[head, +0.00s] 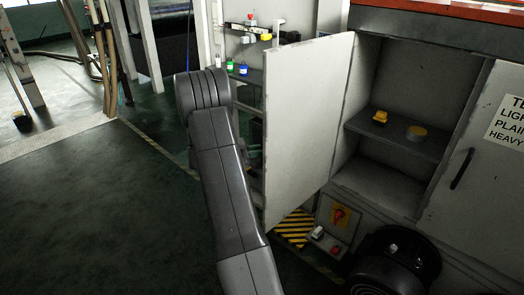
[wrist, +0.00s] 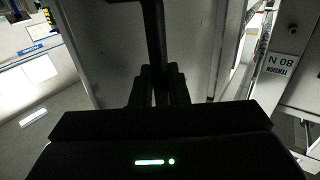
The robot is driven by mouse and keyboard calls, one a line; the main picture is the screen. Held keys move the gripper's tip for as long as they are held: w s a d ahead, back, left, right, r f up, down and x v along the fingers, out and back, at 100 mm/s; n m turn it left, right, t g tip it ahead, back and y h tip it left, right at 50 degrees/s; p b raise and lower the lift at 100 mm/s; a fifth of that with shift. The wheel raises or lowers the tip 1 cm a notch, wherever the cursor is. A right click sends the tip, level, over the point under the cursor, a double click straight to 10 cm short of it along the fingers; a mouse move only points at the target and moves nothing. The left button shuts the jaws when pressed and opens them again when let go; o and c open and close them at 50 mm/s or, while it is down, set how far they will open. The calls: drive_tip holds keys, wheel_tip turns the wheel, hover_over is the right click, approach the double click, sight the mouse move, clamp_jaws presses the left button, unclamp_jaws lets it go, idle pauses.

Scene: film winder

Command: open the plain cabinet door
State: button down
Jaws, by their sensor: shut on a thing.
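The plain cabinet door (head: 311,120) stands swung wide open on the left of the cabinet, showing its inner face in the head view. My gripper (wrist: 158,88) is shut on the dark bar handle (wrist: 153,30) of the door in the wrist view. The door's pale outer face (wrist: 104,45) shows behind the handle. In the head view my gripper and this handle are hidden behind the door and my arm.
The cabinet's shelf (head: 395,138) holds a yellow block (head: 380,116) and a round yellow-topped item (head: 416,132). A second door (head: 485,150), with a label and dark handle, is shut on the right. A black round motor-like part (head: 395,264) stands below. Open floor lies left.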

drive_tip(key=c, duration=1.5)
unclamp_jaws()
drive_tip(key=shift+d, duration=0.2)
drive_tip(key=shift+a, duration=0.1)
drive_tip(key=b+v, duration=0.1)
drive_tip(key=v, duration=1.2)
drive_tip(key=shift+a, duration=0.35)
drive_tip(key=p+x, duration=0.1)
drive_tip(key=x, duration=1.2)
drive_tip(key=shift+d, duration=0.4)
drive_tip(key=shift+s, duration=0.1)
